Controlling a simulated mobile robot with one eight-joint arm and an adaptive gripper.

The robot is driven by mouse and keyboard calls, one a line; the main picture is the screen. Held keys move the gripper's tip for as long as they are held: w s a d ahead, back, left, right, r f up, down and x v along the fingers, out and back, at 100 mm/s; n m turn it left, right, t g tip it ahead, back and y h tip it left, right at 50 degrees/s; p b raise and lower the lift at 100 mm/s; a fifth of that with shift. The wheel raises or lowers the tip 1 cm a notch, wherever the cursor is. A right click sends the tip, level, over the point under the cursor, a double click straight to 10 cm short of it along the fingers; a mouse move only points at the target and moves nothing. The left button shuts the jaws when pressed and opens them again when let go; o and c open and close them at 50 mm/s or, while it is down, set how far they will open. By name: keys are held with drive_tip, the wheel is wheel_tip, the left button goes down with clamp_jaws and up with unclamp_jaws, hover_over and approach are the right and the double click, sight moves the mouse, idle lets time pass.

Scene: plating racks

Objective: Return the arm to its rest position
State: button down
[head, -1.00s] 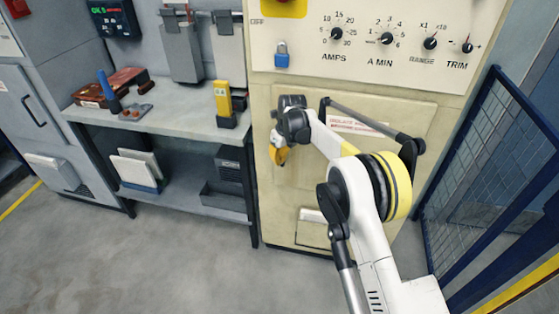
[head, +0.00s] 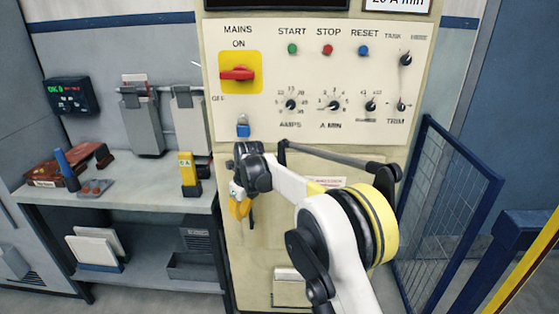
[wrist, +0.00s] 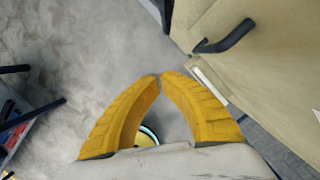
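My arm is white with a yellow band and reaches up and forward, bent, in front of the cream cabinet (head: 290,225). My gripper (head: 240,207) hangs down at its end, near the left edge of the cabinet front. In the wrist view my gripper (wrist: 160,76) shows two yellow ribbed fingers whose tips meet. Nothing is held at the tips. Grey floor shows beyond them, with part of a round teal-edged thing behind the fingers.
The cabinet's panel carries a red mains switch (head: 237,74), knobs and a blue padlock (head: 243,128). A dark handle (wrist: 232,36) juts out near my gripper. A workbench (head: 125,197) stands left, a blue mesh guard (head: 440,215) right.

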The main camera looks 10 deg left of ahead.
drive_tip(key=s+d+r+n+t, duration=0.15)
drive_tip(key=d+r+n, duration=0.35)
drive_tip(key=d+r, duration=0.65)
drive_tip(key=s+d+r+n+t, duration=0.1)
drive_tip(key=s+d+r+n, duration=0.3)
drive_tip(key=d, duration=0.4)
drive_tip(key=s+d+r+n+t, duration=0.1)
drive_tip(key=s+d+r+n, duration=0.1)
drive_tip(key=s+d+r, duration=0.35)
drive_tip(key=s+d+f+n+t+h, duration=0.1)
drive_tip(key=s+d+f+n, duration=0.2)
drive_tip(key=s+d+n, duration=0.3)
drive_tip(key=s+d+f+n+t+h, duration=0.1)
drive_tip(key=s+d+f+n, duration=0.2)
drive_tip(key=s+d, duration=0.9)
drive_tip(key=s+n, duration=0.3)
drive_tip(key=s, duration=0.1)
drive_tip(key=shift+s+d+f+t+b, duration=0.2)
drive_tip(key=shift+s+f+t+b, duration=0.05)
drive_tip(key=shift+f+t+b, duration=0.15)
